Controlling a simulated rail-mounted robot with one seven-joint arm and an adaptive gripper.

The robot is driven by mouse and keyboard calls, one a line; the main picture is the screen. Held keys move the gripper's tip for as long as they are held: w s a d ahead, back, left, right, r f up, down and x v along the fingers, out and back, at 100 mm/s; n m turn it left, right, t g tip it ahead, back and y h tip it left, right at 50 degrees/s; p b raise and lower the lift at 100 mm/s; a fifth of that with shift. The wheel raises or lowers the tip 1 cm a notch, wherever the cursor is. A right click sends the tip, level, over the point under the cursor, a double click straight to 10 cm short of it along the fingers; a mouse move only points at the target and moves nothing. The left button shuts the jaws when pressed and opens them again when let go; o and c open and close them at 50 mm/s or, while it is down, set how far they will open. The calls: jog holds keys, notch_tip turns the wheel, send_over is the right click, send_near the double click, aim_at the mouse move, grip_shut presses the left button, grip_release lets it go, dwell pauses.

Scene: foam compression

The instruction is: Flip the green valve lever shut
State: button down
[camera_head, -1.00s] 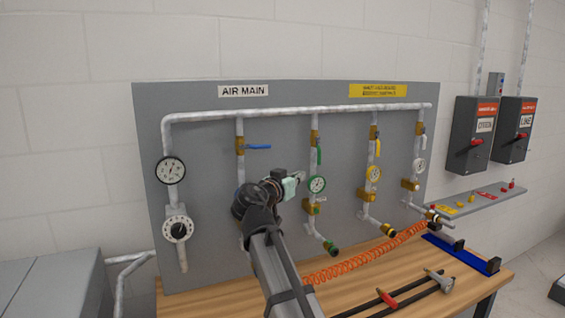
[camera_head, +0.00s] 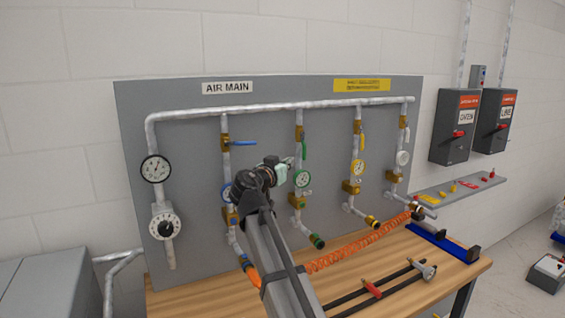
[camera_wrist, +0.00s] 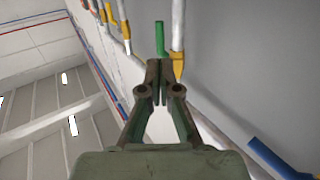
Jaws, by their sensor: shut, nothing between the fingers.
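The green valve lever (camera_head: 304,143) stands upright along the second branch pipe of the grey panel, beside its brass valve. It also shows in the wrist view (camera_wrist: 160,38), just beyond my fingertips. My gripper (camera_head: 291,161) is shut and empty, slightly left of and below the lever in the head view. In the wrist view, my gripper (camera_wrist: 159,64) has its fingers together, with the brass valve body (camera_wrist: 178,66) right of the tips. I cannot tell whether the fingertips touch the lever.
A blue lever (camera_head: 242,143) lies horizontal on the branch to the left. A yellow lever (camera_head: 362,139) stands upright to the right. A green-rimmed gauge (camera_head: 302,178) sits below the green lever. An orange coiled hose (camera_head: 350,250) runs above the wooden bench (camera_head: 440,283).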

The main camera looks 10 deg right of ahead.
aim_at(304, 155)
jog(key=p+x, duration=0.3)
jog(key=x, duration=0.5)
jog(key=shift+f+b, duration=0.25)
jog(key=shift+b, duration=0.4)
